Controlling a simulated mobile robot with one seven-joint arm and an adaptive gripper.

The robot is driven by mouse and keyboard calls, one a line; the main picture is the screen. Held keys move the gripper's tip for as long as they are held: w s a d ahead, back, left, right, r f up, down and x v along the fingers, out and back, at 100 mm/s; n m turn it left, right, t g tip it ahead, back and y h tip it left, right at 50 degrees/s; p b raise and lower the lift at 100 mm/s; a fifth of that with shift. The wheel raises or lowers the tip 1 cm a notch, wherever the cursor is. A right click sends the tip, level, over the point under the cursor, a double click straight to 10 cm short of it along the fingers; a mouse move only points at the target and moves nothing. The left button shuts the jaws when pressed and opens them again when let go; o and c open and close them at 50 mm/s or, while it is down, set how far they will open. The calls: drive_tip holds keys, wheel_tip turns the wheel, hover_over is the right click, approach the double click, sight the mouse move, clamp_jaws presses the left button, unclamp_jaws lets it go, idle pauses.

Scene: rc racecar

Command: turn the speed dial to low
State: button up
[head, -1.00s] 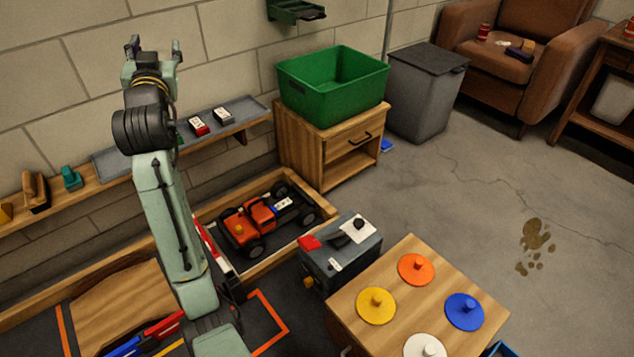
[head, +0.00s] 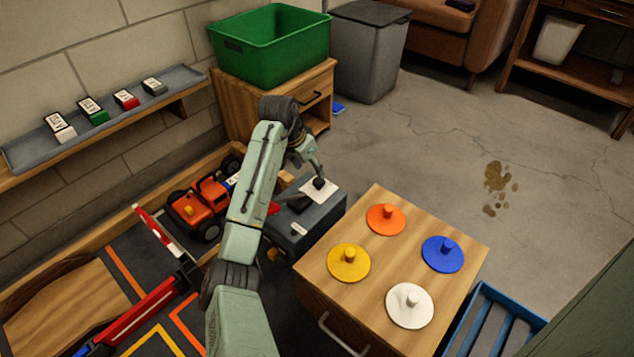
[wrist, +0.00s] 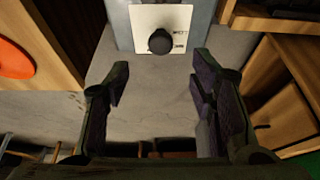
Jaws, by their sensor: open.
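The speed dial (wrist: 160,41) is a round black knob on a white plate (wrist: 177,17) with small printed marks too small to read. The plate is on a grey box (head: 322,222) beside the wooden cabinet with coloured discs. The dial also shows in the head view (head: 319,184), close to my gripper (head: 313,167). In the wrist view my gripper (wrist: 160,68) is open and empty, its fingers spread to either side of the dial's line. The dial appears beyond the fingertips. I cannot tell which way it points. My arm hides part of the box's left side.
An orange toy car (head: 197,208) sits in a wooden-edged bay left of the box. The wooden cabinet (head: 322,290) with several coloured discs stands close on the right. A green bin (head: 270,50) is behind. The floor beyond is open.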

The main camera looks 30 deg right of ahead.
sight(318, 181)
drive_tip(key=b+x, duration=0.2)
drive_tip(key=x, duration=0.7)
drive_tip(key=shift+b, duration=0.35)
drive_tip(key=shift+c, duration=0.2)
drive_tip(key=c, duration=1.1)
